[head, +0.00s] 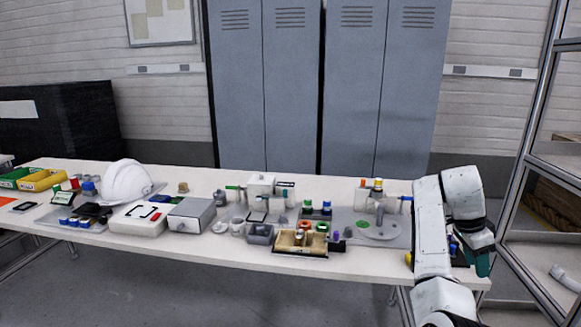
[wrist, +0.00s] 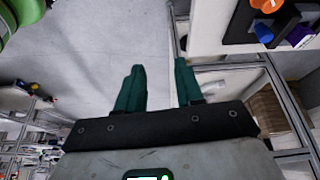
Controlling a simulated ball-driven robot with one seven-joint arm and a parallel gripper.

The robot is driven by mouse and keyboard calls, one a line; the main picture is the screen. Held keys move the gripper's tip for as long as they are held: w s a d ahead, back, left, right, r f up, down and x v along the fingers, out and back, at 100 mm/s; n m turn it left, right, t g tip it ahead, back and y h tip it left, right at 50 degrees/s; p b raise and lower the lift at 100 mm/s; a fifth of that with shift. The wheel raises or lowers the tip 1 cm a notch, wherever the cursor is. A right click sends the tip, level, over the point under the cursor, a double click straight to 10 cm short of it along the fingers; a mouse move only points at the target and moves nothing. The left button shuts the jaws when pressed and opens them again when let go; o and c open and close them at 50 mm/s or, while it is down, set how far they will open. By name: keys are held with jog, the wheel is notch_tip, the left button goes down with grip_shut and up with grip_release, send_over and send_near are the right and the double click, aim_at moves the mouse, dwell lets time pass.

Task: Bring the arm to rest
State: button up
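My white arm rises at the right of the head view, in front of the right end of the table, and bends over so its end points down. My gripper (head: 483,264) has dark green fingers and hangs near the table's right end. In the wrist view my gripper (wrist: 158,88) shows two green fingers apart with bare floor between them, so it is open and empty. The arm hides part of the table's right end and some items there.
A long white table (head: 130,243) carries a white helmet shell (head: 127,182), a grey box (head: 192,215), a tan tray (head: 300,242) and many small parts. Grey lockers (head: 320,90) stand behind. A metal-framed shelf (head: 530,150) stands close to the right of my arm.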

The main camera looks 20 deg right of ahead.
jog(key=s+a+f+n+t+p, duration=0.1)
jog(key=s+a+f+n+p, duration=0.1)
jog(key=s+a+f+n, duration=0.5)
jog(key=s+a+f+n+t+p, duration=0.1)
jog(key=s+a+f+n+p, duration=0.15)
jog(key=a+f+n, duration=0.45)
jog(key=s+a+f+n+t+y+p, duration=0.1)
jog(key=s+a+f+n+y+p, duration=0.1)
jog(key=s+a+n, duration=0.7)
jog(key=s+a+y, duration=0.1)
jog(key=s+a, duration=0.7)
jog(key=a, duration=0.3)
jog(key=shift+s+a+f+y, duration=0.2)
jog(key=shift+a+f+y, duration=0.15)
jog(key=shift+f+y, duration=0.05)
